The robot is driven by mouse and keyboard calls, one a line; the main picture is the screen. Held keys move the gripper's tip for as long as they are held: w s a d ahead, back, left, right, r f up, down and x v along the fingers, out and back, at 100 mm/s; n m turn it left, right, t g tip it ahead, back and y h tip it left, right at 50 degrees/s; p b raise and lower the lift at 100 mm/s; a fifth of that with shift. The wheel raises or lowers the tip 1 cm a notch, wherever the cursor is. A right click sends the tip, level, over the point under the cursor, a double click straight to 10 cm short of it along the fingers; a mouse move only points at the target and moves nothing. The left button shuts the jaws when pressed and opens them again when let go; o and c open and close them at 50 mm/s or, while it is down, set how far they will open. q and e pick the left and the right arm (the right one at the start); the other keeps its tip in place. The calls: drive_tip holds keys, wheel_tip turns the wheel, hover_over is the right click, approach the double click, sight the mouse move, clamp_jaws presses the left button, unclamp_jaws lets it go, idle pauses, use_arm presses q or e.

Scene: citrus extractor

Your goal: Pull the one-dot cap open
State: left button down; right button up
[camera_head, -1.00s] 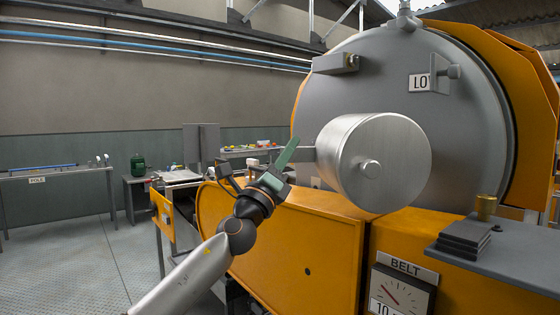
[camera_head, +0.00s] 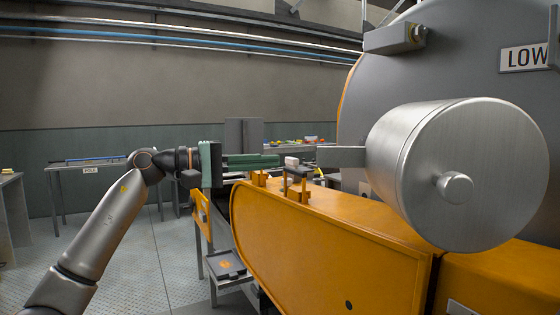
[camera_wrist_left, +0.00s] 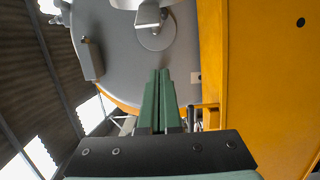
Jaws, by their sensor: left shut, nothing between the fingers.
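I cannot pick out a cap with one dot; no dot mark is readable in either view. A large brushed-metal cylinder (camera_head: 468,175) with a round knob (camera_head: 455,187) on its end stands at the right of the head view, in front of the grey drum. My left gripper (camera_head: 272,160) points right, its green fingers together and empty, above the orange housing and left of the cylinder, apart from it. In the left wrist view, the shut fingers (camera_wrist_left: 159,78) point toward the grey drum face (camera_wrist_left: 120,45). My right gripper is not in view.
The orange housing (camera_head: 320,240) fills the lower middle. Small orange blocks with a dark bracket (camera_head: 298,190) and a white piece (camera_head: 291,161) are near my fingertips. Open floor lies left.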

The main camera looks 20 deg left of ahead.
use_arm(q)
drive_tip(key=w+d, duration=0.1)
drive_tip(key=d, duration=0.7)
drive_tip(key=shift+w+p, duration=0.3)
drive_tip(key=shift+w, duration=0.05)
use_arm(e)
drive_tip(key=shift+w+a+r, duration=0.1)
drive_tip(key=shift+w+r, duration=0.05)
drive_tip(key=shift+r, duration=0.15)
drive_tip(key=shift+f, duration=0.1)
